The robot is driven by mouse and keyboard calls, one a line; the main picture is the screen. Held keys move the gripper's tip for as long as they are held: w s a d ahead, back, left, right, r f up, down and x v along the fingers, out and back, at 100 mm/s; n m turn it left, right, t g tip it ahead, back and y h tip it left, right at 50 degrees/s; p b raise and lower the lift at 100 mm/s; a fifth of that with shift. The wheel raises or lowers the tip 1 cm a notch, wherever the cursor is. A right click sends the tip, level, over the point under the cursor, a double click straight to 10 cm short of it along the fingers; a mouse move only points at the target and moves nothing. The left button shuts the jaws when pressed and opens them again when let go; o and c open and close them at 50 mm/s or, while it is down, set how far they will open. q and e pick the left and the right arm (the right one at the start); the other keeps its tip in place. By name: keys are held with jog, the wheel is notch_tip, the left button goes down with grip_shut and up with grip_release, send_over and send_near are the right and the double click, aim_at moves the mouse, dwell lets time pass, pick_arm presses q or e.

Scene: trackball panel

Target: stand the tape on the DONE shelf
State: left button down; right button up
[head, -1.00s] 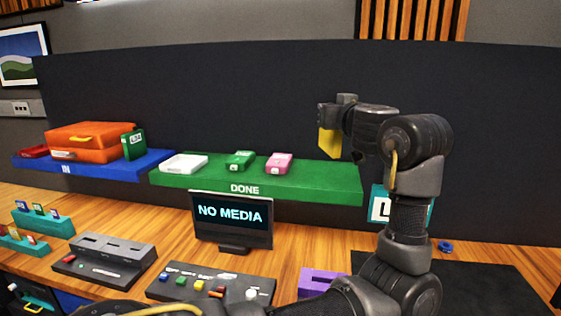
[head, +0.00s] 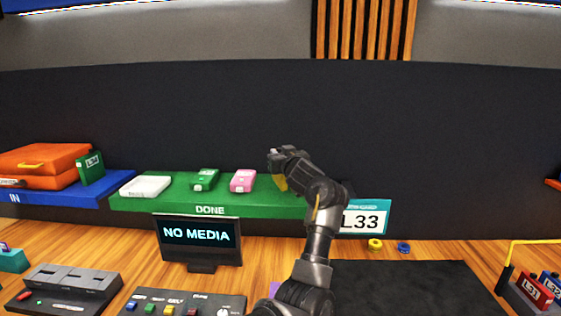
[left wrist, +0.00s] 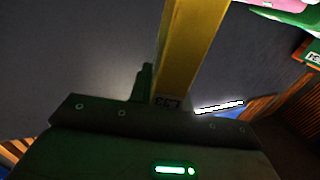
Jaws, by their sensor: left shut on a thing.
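The yellow tape (head: 281,184) is held by my left gripper (head: 277,159) at the right end of the green DONE shelf (head: 230,203). It hangs below the jaws, partly hidden by my gripper and arm; I cannot tell whether it touches the shelf. In the left wrist view the tape (left wrist: 190,50) is a long yellow slab with small dark lettering near the jaws. My right gripper is not in view.
A white case (head: 146,186), a green tape (head: 205,180) and a pink tape (head: 243,181) lie on the DONE shelf, left of my gripper. A NO MEDIA screen (head: 197,237) stands in front. A teal L33 sign (head: 365,219) is at the right.

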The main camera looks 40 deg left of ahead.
pick_arm(q)
notch_tip(320, 180, down, 2)
jog(key=shift+f+p, duration=0.1)
jog(key=shift+p, duration=0.45)
jog(key=shift+f, duration=0.2)
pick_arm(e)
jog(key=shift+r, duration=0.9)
pick_arm(q)
jog(key=shift+f, duration=0.2)
jog(key=c, duration=1.3)
grip_release()
jog(key=shift+r, duration=0.1)
